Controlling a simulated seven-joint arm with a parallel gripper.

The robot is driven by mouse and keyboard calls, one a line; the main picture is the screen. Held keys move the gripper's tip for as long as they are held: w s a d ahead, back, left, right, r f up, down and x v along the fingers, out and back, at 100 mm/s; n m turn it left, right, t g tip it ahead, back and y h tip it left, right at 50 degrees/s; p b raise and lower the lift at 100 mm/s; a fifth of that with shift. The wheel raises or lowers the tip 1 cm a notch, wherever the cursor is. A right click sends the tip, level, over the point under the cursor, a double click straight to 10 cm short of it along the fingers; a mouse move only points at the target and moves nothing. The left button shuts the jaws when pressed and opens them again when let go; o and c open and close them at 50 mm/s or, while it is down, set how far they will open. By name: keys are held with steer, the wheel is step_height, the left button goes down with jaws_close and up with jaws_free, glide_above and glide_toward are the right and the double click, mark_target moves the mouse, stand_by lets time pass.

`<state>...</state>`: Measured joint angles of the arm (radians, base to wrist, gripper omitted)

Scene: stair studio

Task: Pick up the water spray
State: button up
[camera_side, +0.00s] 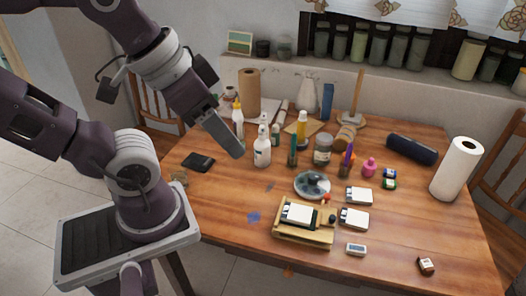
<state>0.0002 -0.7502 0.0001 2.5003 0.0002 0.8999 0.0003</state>
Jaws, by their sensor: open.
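A white bottle (262,152) with a narrow top stands upright on the wooden table (330,255), left of the table's middle. It may be the water spray, but it is too small to be sure. Another white bottle (238,112) with an orange-yellow tip stands behind it, partly hidden by my gripper. My gripper (235,150) is above the table, pointing down and to the right, just left of the nearer white bottle and apart from it. It holds nothing that I can see. The gap between its fingers is not clear from this side.
Small bottles, a glass jar (322,150) and a brown paper roll (249,92) crowd the back. A dark plate (312,185) and a wooden stand (303,236) are nearer. A white paper roll (456,170) stands at right. A black flat object (198,162) lies at left.

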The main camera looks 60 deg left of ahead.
steer(key=o, duration=0.6)
